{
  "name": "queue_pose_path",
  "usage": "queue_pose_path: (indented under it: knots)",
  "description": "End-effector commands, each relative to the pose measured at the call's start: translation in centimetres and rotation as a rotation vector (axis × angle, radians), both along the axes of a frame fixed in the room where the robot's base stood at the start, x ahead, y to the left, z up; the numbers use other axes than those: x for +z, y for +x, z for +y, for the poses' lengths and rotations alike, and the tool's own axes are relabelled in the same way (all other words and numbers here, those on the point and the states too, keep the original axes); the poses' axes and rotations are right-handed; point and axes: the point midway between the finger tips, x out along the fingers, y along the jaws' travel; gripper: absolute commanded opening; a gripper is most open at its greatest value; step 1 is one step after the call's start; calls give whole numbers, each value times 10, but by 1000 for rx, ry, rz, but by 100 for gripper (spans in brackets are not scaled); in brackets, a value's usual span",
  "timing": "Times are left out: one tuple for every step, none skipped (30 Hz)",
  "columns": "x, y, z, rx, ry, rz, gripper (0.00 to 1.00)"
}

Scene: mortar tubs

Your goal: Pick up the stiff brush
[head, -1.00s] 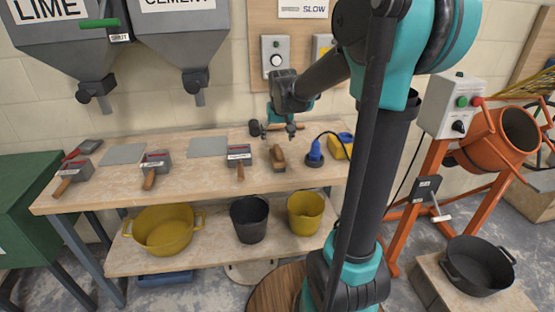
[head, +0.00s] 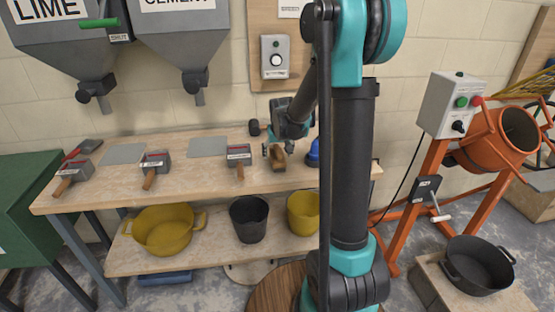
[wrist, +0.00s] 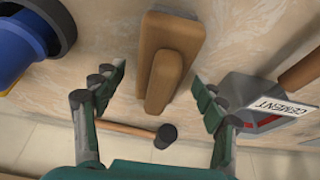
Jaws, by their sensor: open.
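The stiff brush, a brown wooden block with a raised grip along its top, lies on the bench in the head view (head: 278,160) and shows in the wrist view (wrist: 172,55). My gripper (wrist: 160,80) is open and empty, with its fingers on either side of the brush's near end in the picture. The fingers look apart from the brush. In the head view my gripper (head: 275,147) hangs just behind and above the brush, partly hiding it. The brush's underside is hidden.
A mallet (wrist: 166,136) lies close by, below the brush in the wrist view. A cement-labelled scoop (head: 239,157) is to the left, and a blue tool (head: 313,153) to the right. More scoops lie farther left. Tubs (head: 170,230) stand on the lower shelf.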

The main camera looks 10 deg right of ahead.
Motion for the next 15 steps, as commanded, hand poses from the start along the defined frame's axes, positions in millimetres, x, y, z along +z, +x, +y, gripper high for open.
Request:
queue_pose_path:
  knots:
    - [-1,0,0,0,0,0,72]
    - [-1,0,0,0,0,0,72]
    - [0,0,0,0,0,0,72]
    - [0,0,0,0,0,0,72]
    - [0,0,0,0,0,0,72]
    - [0,0,0,0,0,0,72]
    - [0,0,0,0,0,0,68]
    - [0,0,0,0,0,0,64]
    - [0,0,0,0,0,0,59]
    - [0,0,0,0,0,0,55]
    - [0,0,0,0,0,0,52]
    - [0,0,0,0,0,0,47]
    - [0,0,0,0,0,0,43]
    - [0,0,0,0,0,0,39]
    - [0,0,0,0,0,0,34]
